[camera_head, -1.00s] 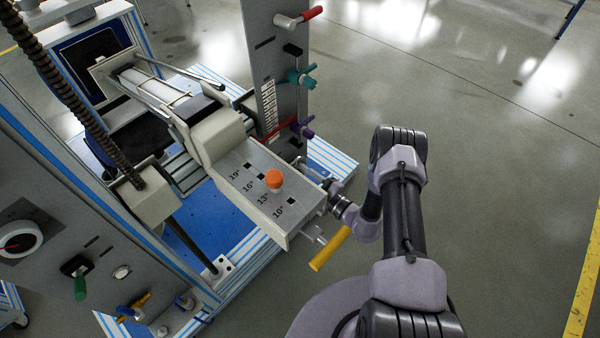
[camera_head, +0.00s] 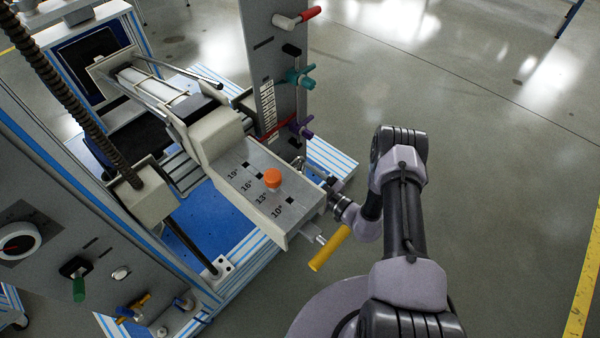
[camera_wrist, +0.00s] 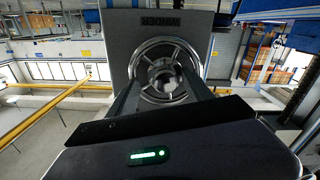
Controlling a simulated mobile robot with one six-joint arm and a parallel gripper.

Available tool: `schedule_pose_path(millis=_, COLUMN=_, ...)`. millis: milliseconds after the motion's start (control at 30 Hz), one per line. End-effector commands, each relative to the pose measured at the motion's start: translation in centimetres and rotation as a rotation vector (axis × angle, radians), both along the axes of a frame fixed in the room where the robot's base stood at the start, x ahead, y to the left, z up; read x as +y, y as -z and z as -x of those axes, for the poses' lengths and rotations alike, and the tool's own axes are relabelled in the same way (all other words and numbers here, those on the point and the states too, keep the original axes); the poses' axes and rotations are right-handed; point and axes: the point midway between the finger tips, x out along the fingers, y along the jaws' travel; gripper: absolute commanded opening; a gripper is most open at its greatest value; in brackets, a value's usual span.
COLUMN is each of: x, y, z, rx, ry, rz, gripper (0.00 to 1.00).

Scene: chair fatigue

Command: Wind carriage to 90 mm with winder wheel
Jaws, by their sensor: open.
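In the head view my gripper (camera_head: 335,198) is at the right side of a pale carriage (camera_head: 212,135). The wheel is not clear there. The carriage's grey top plate (camera_head: 245,192) carries angle marks and an orange knob (camera_head: 272,177). A white label strip (camera_head: 268,105) is on the column; its figures are too small to read.
A yellow handle (camera_head: 330,248) sticks out just below my gripper. Purple (camera_head: 302,128), teal (camera_head: 299,77) and red (camera_head: 308,14) handles stick out from the grey column (camera_head: 260,50). The floor to the right is clear.

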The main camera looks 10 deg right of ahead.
Motion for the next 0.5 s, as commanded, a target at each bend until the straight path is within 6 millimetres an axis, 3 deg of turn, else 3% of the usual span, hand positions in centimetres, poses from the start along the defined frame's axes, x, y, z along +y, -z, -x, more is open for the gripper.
schedule_pose_path(millis=33, x=0.4, y=-1.0, z=-1.0, rx=-0.030, ry=-0.008, rz=0.006, gripper=0.65)
schedule_pose_path(millis=133, x=0.1, y=-0.9, z=-0.8, rx=-0.029, ry=-0.007, rz=0.007, gripper=0.65)
schedule_pose_path(millis=500, x=-2.8, y=-0.6, z=3.6, rx=-0.023, ry=-0.010, rz=0.008, gripper=0.65)
